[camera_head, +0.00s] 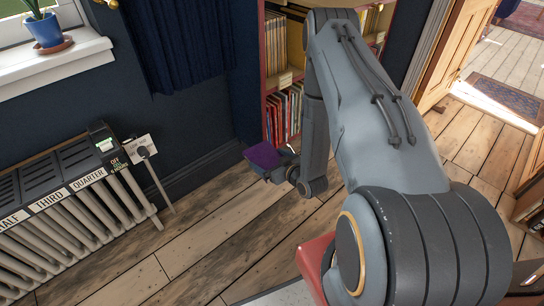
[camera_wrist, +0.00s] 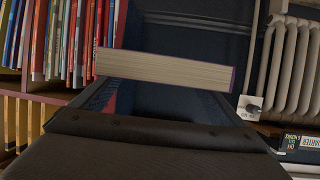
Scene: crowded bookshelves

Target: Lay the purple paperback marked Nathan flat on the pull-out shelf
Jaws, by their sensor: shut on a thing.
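The purple paperback (camera_head: 262,155) is in my gripper (camera_head: 278,168), held out in the air left of the bookcase in the head view. Its purple cover faces up toward the head camera. In the wrist view, the paperback (camera_wrist: 165,72) shows a long cream page edge with thin purple cover lines, lying across the jaws of my gripper (camera_wrist: 158,98). The jaws are shut on it. The name Nathan cannot be read in either view. I cannot make out the pull-out shelf in either view.
A bookcase (camera_head: 268,86) with rows of upright books stands behind my arm; books (camera_wrist: 75,40) also fill the wrist view's upper left. The wooden floor (camera_head: 205,235) between is clear. A doorway opens at right.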

